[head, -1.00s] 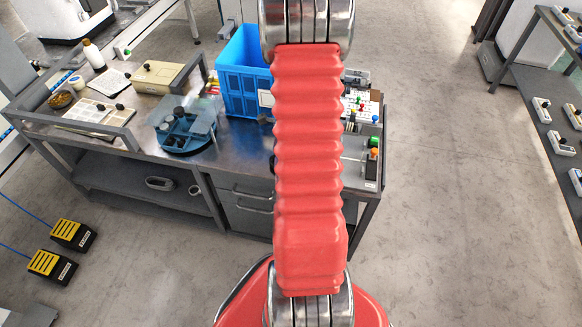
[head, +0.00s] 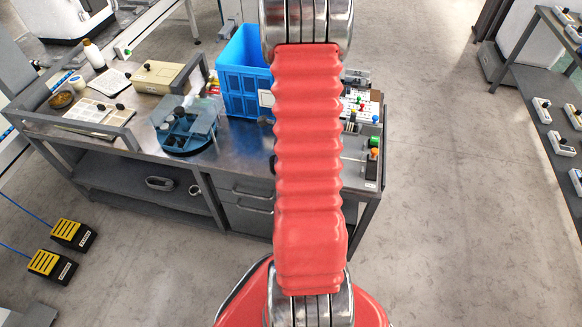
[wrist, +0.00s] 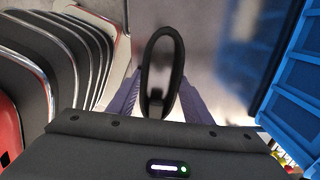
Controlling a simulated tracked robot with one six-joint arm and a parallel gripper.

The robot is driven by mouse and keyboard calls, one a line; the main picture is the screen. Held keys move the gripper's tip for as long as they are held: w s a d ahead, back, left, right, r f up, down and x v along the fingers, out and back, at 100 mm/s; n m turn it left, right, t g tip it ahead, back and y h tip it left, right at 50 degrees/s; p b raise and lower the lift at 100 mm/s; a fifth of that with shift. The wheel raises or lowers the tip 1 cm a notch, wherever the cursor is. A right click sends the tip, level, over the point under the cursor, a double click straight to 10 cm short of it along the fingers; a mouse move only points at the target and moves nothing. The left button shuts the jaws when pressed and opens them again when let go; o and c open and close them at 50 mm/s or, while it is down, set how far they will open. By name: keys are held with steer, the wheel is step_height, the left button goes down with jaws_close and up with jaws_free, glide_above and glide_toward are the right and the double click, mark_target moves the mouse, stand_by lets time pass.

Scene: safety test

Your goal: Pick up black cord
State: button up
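A black cord (wrist: 179,68) forms a narrow upright-looking loop in the middle of the wrist view, with a dark thicker piece inside its lower end. My gripper (wrist: 160,88) has one grey-purple finger on each side of the loop's lower half. The fingers are apart, with the loop spanning the gap. I cannot tell whether they press on it or only flank it. In the head view my red arm hides the gripper and the cord.
A blue crate (head: 242,75) stands on the grey workbench (head: 243,150), and close at right in the wrist view. A round blue holder (head: 185,135) sits left of it. A small panel with coloured knobs (head: 370,172) lies at the right end. Shiny ribbed metal parts (wrist: 60,50) are at wrist-view left.

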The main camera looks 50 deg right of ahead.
steer(key=c, duration=0.6)
steer(key=shift+r, duration=0.15)
step_height(320, 180, up, 10)
steer(key=shift+f, duration=0.1)
stand_by(0.4)
stand_by(0.5)
